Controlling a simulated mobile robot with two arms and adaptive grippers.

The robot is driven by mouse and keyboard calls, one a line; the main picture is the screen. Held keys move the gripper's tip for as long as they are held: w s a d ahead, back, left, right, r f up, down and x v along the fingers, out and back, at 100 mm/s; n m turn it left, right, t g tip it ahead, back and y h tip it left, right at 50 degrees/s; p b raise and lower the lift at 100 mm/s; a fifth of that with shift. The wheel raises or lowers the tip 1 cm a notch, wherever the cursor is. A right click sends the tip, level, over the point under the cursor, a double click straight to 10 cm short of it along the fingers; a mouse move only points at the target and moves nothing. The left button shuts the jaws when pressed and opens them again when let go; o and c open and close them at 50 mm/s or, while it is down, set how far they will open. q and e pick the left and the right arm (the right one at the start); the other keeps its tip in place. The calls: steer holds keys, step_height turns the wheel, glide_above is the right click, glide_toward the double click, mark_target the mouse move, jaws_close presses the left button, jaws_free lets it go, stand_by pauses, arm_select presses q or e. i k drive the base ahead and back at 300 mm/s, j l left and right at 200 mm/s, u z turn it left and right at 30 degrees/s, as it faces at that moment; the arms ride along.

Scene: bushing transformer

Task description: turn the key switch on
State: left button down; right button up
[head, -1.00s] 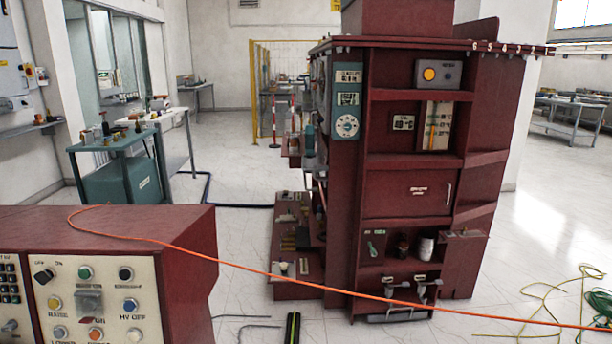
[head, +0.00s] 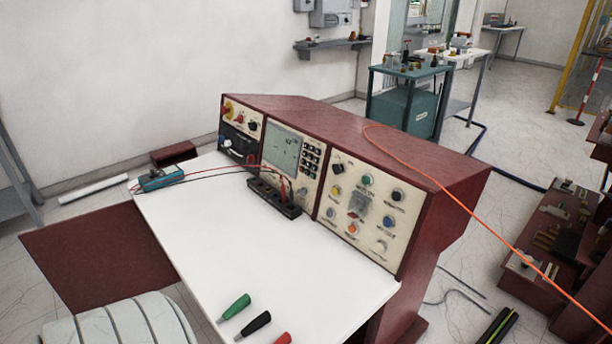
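The maroon control console (head: 330,125) stands in the middle of the head view, with cream panels on its sloped front. A black rotary switch (head: 338,168) sits at the top left of the right panel. Its small labels are too blurred to read here, and I cannot tell whether it is the key switch or which way it is set. The left panel (head: 240,128) carries yellow, red and black controls. Neither of my grippers is in view.
A white desktop (head: 240,240) extends in front of the console, with a teal meter (head: 160,178), a black terminal block (head: 274,196) and green, black and red plugs at its front. An orange cable (head: 470,205) crosses the console's right end. A teal cart (head: 405,105) stands behind.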

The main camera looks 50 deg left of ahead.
mark_target(338, 170)
steer(key=u, duration=1.45)
